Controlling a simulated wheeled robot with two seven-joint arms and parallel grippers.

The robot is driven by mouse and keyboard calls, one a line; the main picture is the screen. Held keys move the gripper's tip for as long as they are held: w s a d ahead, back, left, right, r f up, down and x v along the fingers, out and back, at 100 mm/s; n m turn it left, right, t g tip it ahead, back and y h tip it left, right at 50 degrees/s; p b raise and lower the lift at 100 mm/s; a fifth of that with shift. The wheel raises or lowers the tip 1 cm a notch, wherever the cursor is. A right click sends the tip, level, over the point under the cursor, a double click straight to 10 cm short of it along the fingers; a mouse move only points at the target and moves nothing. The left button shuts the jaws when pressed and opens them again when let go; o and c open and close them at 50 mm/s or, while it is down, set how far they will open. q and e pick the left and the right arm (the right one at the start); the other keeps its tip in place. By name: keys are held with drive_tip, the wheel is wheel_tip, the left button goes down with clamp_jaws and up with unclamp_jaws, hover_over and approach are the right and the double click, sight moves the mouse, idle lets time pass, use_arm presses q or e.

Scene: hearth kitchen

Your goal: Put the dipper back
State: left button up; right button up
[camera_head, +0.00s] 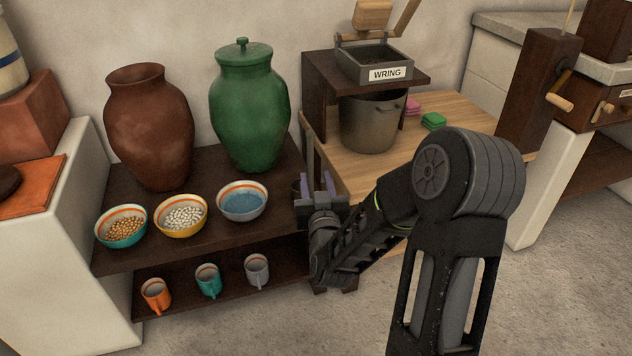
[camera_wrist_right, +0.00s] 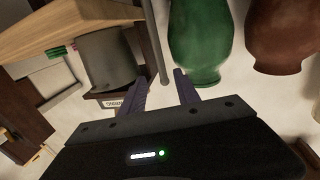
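My right gripper (camera_head: 317,186) is at the right end of the dark shelf, its two fingers apart. In the right wrist view, which is upside down, the open fingers (camera_wrist_right: 161,82) show with a thin grey rod (camera_wrist_right: 157,45). The rod's end lies between the fingertips, with a gap on each side. It may be the dipper's handle, but I cannot tell for sure; no scoop shows on it. A small dark round rim (camera_head: 296,187) shows just left of the fingers, mostly hidden. The green lidded jar (camera_head: 248,115) stands behind. My left gripper is out of view.
A brown jar (camera_head: 148,130) and bowls of orange bits (camera_head: 122,226), white bits (camera_head: 181,216) and blue stuff (camera_head: 242,202) stand on the shelf. Several mugs (camera_head: 208,281) sit below. A grey pot (camera_head: 369,124) stands under the WRING stand (camera_head: 312,80). Floor is open in front.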

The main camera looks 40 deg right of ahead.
idle(0.3)
drive_tip(key=s+a+f+n+g+y, duration=0.15)
drive_tip(key=a+f+y, duration=0.25)
drive_tip(key=a+f, duration=0.55)
drive_tip(key=a+f+n+g+y, duration=0.1)
drive_tip(key=a+f+g+y, duration=0.25)
drive_tip(key=a+f, duration=0.6)
drive_tip(key=s+a+f+g+y, duration=0.2)
drive_tip(key=s+a+f+g, duration=0.2)
drive_tip(key=s+a+f, duration=0.3)
drive_tip(key=s+a+f+n+g+y, duration=0.1)
drive_tip(key=s+a+f+g+y, duration=0.2)
drive_tip(key=s+a+f+g, duration=0.2)
drive_tip(key=s+a+f, duration=0.3)
drive_tip(key=s+f, duration=0.3)
drive_tip(key=s, duration=0.3)
drive_tip(key=shift+a, duration=0.25)
